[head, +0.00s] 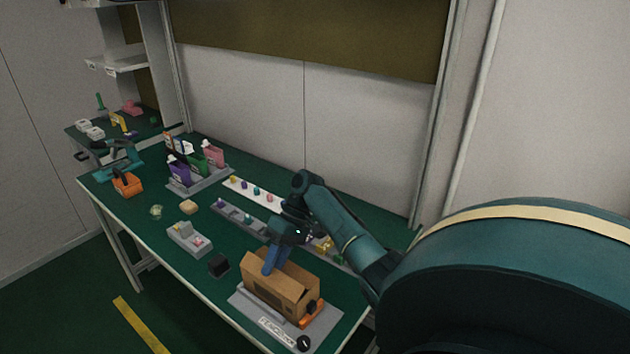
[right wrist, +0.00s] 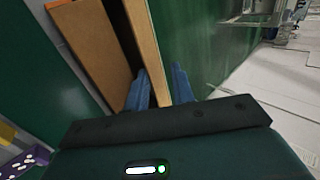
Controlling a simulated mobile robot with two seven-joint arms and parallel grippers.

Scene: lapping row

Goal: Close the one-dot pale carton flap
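The brown cardboard carton (head: 272,297) sits on a grey base plate (head: 248,307) near the table's front right edge. My right gripper (head: 269,268) is over the carton's left end, blue fingers pointing down. In the right wrist view, the fingers of the right gripper (right wrist: 161,84) stand a little apart. A tan carton panel (right wrist: 146,40) shows between them, with the dark carton interior to its left. I cannot tell whether the fingers touch it. My left gripper is not in view.
An orange part (head: 312,313) with a black knob is at the carton's right end. A small black block (head: 218,265) and a grey tray (head: 188,240) lie to the left. Strips with small coloured pieces (head: 252,190) run behind. My right arm covers the table's right side.

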